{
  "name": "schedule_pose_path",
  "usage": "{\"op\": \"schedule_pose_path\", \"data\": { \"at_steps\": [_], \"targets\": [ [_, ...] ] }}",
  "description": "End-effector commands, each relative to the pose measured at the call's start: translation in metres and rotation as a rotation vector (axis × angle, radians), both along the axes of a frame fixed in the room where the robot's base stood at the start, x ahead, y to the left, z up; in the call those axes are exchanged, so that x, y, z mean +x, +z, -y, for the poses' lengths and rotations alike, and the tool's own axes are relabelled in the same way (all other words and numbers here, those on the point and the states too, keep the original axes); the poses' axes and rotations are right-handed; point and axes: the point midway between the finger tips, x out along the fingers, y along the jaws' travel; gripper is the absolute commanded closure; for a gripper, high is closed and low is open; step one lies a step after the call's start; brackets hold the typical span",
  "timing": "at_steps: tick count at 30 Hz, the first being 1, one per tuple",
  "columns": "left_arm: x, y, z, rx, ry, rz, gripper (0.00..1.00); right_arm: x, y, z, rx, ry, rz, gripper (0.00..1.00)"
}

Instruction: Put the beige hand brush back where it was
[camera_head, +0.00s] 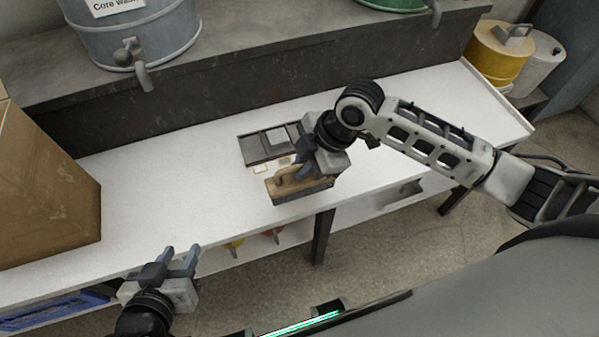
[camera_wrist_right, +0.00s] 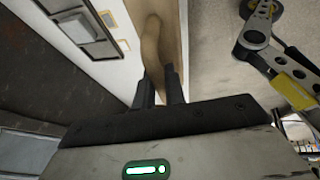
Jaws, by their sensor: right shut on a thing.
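The beige hand brush (camera_head: 290,187), a block with a curved wooden handle, is at the front part of the white bench in the head view. I cannot tell whether its underside touches the bench or is just above it. My right gripper (camera_head: 304,165) is shut on its handle from above and hides part of it. In the right wrist view the handle (camera_wrist_right: 151,38) runs up from between the fingertips of the right gripper (camera_wrist_right: 160,85). My left gripper (camera_head: 179,258) is open and empty, in front of the bench's front edge.
A dark tray with grey pieces (camera_head: 258,148) lies right behind the brush. A cardboard box (camera_head: 45,190) stands at the left of the white bench (camera_head: 150,190). Metal buckets (camera_head: 135,40) stand on the raised shelf behind. The bench is clear between box and tray.

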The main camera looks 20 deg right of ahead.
Motion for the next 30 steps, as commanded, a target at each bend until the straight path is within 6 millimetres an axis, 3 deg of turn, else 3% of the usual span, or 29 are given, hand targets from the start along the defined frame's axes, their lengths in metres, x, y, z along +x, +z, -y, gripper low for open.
{"op": "schedule_pose_path", "data": {
  "at_steps": [8, 15, 26, 27, 29, 30],
  "targets": [
    [0.000, 0.001, 0.001, -0.010, 0.003, 0.009, 0.64, 0.019, -0.024, -0.002, 0.001, -0.001, 0.000, 1.00],
    [-0.001, -0.001, 0.001, -0.014, 0.004, 0.006, 0.64, 0.019, -0.053, -0.001, 0.000, 0.000, 0.001, 1.00],
    [-0.002, -0.002, 0.001, -0.015, 0.005, 0.004, 0.64, 0.019, -0.056, -0.001, -0.001, -0.001, 0.001, 1.00],
    [-0.001, -0.002, 0.001, -0.016, 0.006, 0.005, 0.64, 0.019, -0.056, -0.001, -0.001, 0.000, 0.000, 0.80],
    [-0.001, -0.002, 0.001, -0.016, 0.006, 0.005, 0.64, 0.019, -0.056, -0.001, -0.001, 0.000, 0.000, 0.66],
    [-0.001, -0.002, 0.001, -0.016, 0.006, 0.005, 0.64, 0.019, -0.056, -0.001, -0.001, 0.000, 0.000, 0.66]
  ]
}}
